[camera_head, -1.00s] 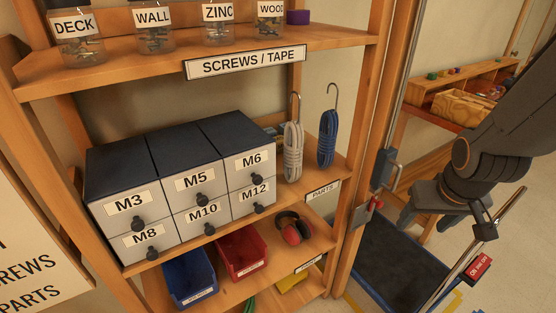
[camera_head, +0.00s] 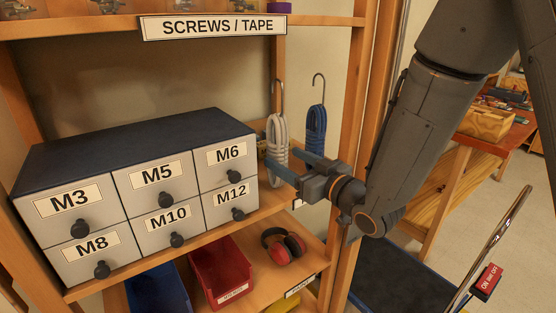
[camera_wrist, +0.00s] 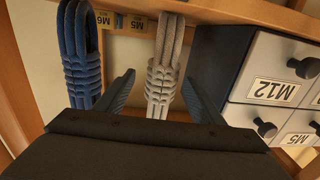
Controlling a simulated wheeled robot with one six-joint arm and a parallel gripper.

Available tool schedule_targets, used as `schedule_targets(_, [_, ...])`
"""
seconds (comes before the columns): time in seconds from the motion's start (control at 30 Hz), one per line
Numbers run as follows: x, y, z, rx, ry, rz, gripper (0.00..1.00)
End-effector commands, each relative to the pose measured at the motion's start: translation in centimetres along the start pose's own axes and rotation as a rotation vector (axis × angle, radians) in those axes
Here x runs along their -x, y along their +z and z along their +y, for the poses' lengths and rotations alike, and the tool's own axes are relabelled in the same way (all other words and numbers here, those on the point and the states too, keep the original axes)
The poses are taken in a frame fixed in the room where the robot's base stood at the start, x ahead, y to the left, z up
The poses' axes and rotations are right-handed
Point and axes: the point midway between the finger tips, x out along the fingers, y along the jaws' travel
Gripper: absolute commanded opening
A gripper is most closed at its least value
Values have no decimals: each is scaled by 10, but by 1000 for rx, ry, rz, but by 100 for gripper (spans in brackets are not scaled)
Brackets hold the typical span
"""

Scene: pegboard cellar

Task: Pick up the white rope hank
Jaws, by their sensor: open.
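The white rope hank (camera_head: 277,132) hangs from a metal hook on the middle shelf level, just right of the drawer cabinet. In the wrist view the hank (camera_wrist: 165,60) stands between my two spread fingers, its lower part partly hidden by the gripper body. My gripper (camera_head: 292,166) is open and reaches in from the right at the hank's lower half, with nothing clamped. The wrist view shows the open fingers of my gripper (camera_wrist: 158,82) with a gap on both sides of the hank.
A blue rope hank (camera_head: 316,125) hangs close on the right, just outside one finger. The drawer cabinet (camera_head: 130,140) stands close on the left. A shelf post (camera_head: 352,120) is right of the hanks. Red ear muffs (camera_head: 284,246) and bins lie below.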

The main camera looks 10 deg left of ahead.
Motion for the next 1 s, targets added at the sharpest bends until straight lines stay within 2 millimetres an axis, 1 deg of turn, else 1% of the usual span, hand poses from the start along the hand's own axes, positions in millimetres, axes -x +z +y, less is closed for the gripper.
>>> schedule_targets(0.33, [-35,-2,-2,-2,-3,4,62])
schedule_targets(0.5, [-60,-4,-4,-1,-3,5,62])
schedule_targets(0.6, [-70,-3,-4,-1,-3,4,62])
schedule_targets(0.7, [-75,-3,-4,-1,-1,4,62])
schedule_targets(0.9, [-76,-2,-3,-1,0,4,62])
schedule_targets(0.93, [-76,-2,-3,-1,0,4,61])
schedule_targets(1.0, [-76,-2,-3,-1,0,4,49])
